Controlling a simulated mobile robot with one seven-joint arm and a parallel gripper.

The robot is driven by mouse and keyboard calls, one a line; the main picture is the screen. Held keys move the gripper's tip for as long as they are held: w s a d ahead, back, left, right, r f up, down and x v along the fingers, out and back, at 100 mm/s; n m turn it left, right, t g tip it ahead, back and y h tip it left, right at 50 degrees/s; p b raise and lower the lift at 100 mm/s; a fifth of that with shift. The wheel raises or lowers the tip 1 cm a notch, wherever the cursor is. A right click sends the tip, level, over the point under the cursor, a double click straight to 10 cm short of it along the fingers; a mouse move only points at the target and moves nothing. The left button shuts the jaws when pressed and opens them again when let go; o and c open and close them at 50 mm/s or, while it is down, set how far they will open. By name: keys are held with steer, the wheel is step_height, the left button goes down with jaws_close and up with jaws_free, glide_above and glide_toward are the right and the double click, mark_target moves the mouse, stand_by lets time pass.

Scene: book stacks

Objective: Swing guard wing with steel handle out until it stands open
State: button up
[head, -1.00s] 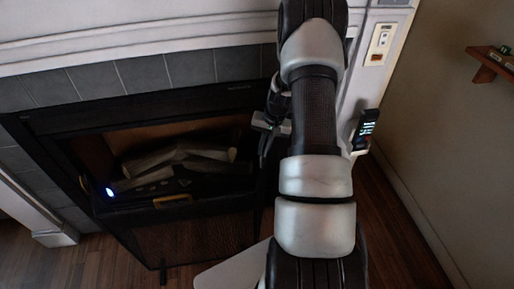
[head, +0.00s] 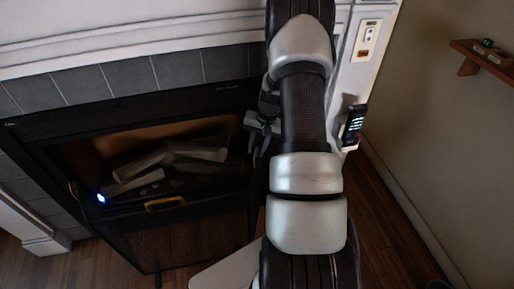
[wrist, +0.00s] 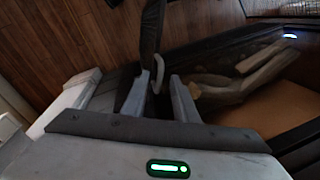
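In the wrist view, the guard wing (wrist: 152,28) is a dark narrow panel seen nearly edge-on. Its steel handle (wrist: 158,74) is a pale curved bar on the panel's right side. My gripper (wrist: 155,82) is open, with one finger on each side of the handle; I cannot tell whether either touches it. In the head view, my gripper (head: 262,124) shows partly beside my arm, at the right end of the fireplace opening. My arm hides most of this wing there.
The firebox holds logs (head: 180,160), with a blue-white light (head: 101,198) at its left. A brass handle (head: 164,203) sits above a dark lower panel (head: 185,240). A phone-like device (head: 354,124) is on the right surround. Wood floor (head: 385,225) lies clear at right.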

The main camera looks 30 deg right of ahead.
steer(key=shift+r, duration=0.1)
step_height(320, 180, up, 17)
steer(key=s+d+p, duration=0.2)
steer(key=p, duration=0.1)
steer(key=shift+s+d+p, duration=0.15)
steer(key=shift+d+p, duration=0.1)
steer(key=shift+p, duration=0.05)
